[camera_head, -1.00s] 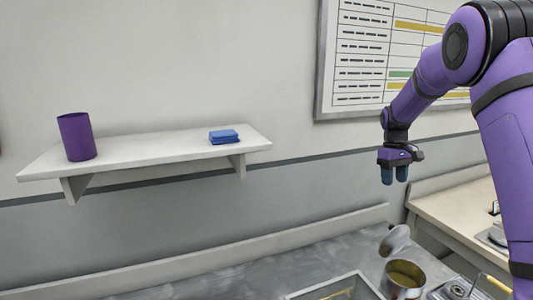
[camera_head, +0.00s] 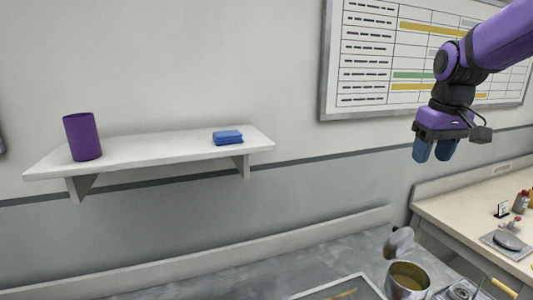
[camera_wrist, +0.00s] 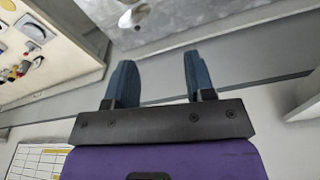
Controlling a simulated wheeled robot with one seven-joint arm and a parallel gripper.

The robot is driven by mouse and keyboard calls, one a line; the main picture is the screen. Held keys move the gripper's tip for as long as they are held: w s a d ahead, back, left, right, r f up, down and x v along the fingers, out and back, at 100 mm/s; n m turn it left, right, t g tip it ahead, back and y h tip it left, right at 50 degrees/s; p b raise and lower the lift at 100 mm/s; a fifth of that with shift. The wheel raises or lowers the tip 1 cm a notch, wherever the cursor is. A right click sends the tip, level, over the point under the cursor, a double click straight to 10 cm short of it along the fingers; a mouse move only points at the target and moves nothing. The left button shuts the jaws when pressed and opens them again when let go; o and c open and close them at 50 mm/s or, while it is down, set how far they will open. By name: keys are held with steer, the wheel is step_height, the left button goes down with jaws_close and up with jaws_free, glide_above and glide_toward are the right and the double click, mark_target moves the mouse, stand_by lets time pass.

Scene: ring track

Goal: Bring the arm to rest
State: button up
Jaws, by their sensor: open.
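My gripper (camera_head: 434,150) hangs in front of the wall at the upper right of the head view, fingers pointing down, above the metal counter. It is purple with two blue fingers. In the wrist view my gripper (camera_wrist: 160,78) shows both fingers apart with nothing between them. The middle of my arm runs off the right edge of the head view.
Below are a metal counter (camera_head: 250,280), a pot (camera_head: 407,278) and a tray (camera_head: 345,287). A pale side table (camera_head: 460,222) stands right. A wall chart (camera_head: 375,60) hangs behind.

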steer(key=s+a+t, duration=0.2)
steer(key=s, duration=0.9)
steer(key=s+a+m+t, duration=0.1)
steer(key=s+a, duration=0.1)
steer(key=s, duration=0.8)
steer(key=shift+s+f+m+t, duration=0.3)
steer(key=shift+s+f+t, duration=0.05)
steer(key=shift+f+t, duration=0.05)
steer(key=shift+a, duration=0.1)
steer(key=shift+c, duration=0.6)
steer(key=shift+a, duration=0.15)
